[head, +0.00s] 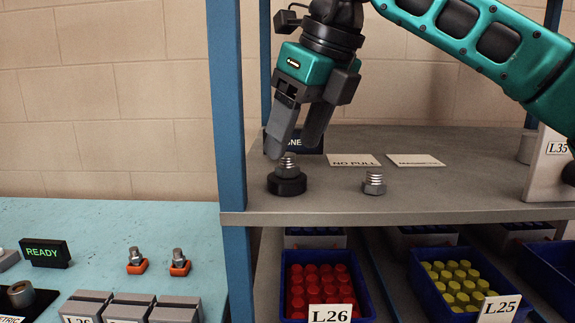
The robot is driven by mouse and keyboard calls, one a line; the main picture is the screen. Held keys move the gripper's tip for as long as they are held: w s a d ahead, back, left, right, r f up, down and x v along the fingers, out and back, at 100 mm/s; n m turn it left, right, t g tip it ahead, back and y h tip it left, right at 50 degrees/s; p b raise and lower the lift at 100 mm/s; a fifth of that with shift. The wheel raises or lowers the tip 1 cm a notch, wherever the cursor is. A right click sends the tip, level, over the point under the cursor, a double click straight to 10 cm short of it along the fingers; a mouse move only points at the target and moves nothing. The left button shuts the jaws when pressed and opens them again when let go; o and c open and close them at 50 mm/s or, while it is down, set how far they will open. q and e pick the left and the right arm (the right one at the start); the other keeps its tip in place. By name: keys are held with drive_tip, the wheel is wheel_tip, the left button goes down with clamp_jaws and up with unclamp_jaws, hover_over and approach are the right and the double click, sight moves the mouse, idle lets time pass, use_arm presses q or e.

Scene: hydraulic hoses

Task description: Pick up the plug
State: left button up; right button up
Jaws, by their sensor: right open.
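A grey metal plug (288,165) with a threaded top and hex body stands upright on a black round base (287,185) on the grey shelf. A second, similar grey plug (374,183) stands upright on the bare shelf to its right. My right gripper (294,147) points down, open, with its fingertips close to the top of the plug on the black base. The left finger overlaps that plug's top edge in the picture; I cannot tell whether it touches. Nothing shows between the fingers. My left gripper is out of view.
A blue post (227,120) rises at the shelf's left corner. Labels "NO PULL" (353,160) and another card (415,160) lie behind. Below are bins with red caps (318,290) and yellow caps (457,285). Two fittings in orange holders (137,266) stand on the blue table.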

sight(288, 155)
drive_tip(key=x, duration=0.3)
drive_tip(key=shift+w+f, duration=0.1)
drive_tip(key=shift+w, duration=0.05)
clamp_jaws()
idle(0.4)
